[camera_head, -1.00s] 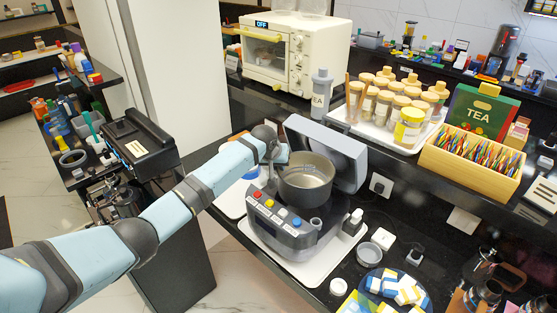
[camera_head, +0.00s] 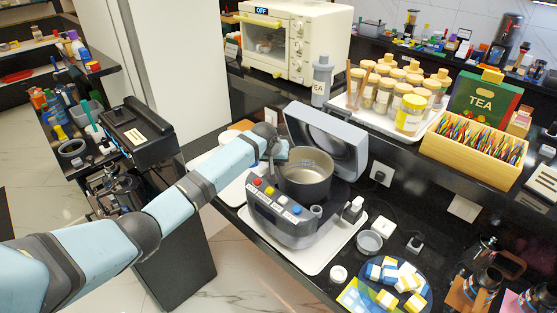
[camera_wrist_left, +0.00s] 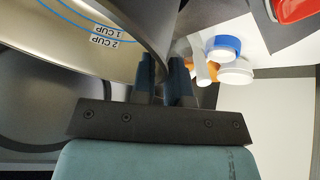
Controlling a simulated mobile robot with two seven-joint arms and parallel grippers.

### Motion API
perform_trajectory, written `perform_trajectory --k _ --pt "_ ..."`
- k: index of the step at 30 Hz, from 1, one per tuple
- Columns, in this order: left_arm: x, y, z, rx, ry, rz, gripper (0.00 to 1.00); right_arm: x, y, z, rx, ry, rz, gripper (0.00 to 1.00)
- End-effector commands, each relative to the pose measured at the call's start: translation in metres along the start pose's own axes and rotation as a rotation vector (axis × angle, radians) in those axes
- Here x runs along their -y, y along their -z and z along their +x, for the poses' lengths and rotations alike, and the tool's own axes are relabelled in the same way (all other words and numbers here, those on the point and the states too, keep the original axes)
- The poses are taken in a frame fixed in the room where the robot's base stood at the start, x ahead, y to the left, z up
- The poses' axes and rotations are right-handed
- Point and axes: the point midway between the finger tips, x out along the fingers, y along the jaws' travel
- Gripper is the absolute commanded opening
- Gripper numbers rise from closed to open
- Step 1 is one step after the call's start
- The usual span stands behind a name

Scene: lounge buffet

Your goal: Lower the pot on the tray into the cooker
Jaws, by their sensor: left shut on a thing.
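The grey pot (camera_head: 305,184) is roughly upright over the cooker's opening, in front of the raised lid. I cannot tell how far its base is inside. The dark grey cooker (camera_head: 283,228) has coloured buttons on its front and stands on a white tray (camera_head: 318,262). My left gripper (camera_head: 282,150) is at the pot's left rim. In the left wrist view its fingers (camera_wrist_left: 164,82) are shut on the pot's wall (camera_wrist_left: 120,62), with the cup markings inside the pot visible. My right gripper is not in view.
The open cooker lid (camera_head: 328,138) stands close behind the pot. A small black-and-white bottle (camera_head: 353,210), a grey round dish (camera_head: 369,242) and a blue plate (camera_head: 422,290) with blocks are to the right. A grey bottle (camera_head: 321,80) stands behind on the shelf.

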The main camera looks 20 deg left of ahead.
Motion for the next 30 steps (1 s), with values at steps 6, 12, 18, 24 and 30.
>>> perform_trajectory --k 6,12,18,24,30 --pt "-0.0007 0.0012 -0.0018 -0.001 -0.001 -0.001 0.00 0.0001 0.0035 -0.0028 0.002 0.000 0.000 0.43" --pt "-0.0004 0.0007 -0.0012 -0.001 -0.001 -0.001 0.00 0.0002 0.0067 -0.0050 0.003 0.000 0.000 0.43" --pt "-0.0002 0.0005 -0.0006 -0.001 -0.001 0.000 0.00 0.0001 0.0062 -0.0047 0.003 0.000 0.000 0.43" --pt "-0.0002 0.0006 -0.0007 -0.001 -0.001 0.000 0.00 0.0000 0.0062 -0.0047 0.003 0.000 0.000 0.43" --pt "-0.0003 0.0009 -0.0013 -0.001 -0.001 0.000 0.00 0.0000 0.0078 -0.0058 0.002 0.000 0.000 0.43"
